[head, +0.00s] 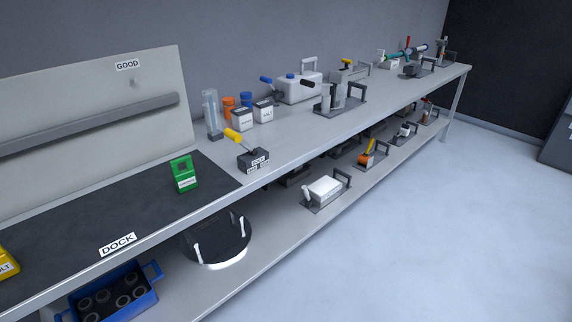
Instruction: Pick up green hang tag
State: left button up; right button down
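A green tag-like piece (181,173) stands near the right end of the black mat marked DOCK (95,220), on the bench top. It has a dark square on its upper face and a white label below, too small to read. It is the only green tag-like thing I see. Neither of my grippers is in the head view.
A yellow piece (8,262) is cut off at the left edge. A grey block (253,158) with a yellow-handled tool stands right of the mat. A grey back panel (90,95) marked GOOD has a small peg. Bottles and fixtures line the bench; the floor at right is clear.

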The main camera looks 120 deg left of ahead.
aim_at(185, 180)
jog(key=u, duration=4.75)
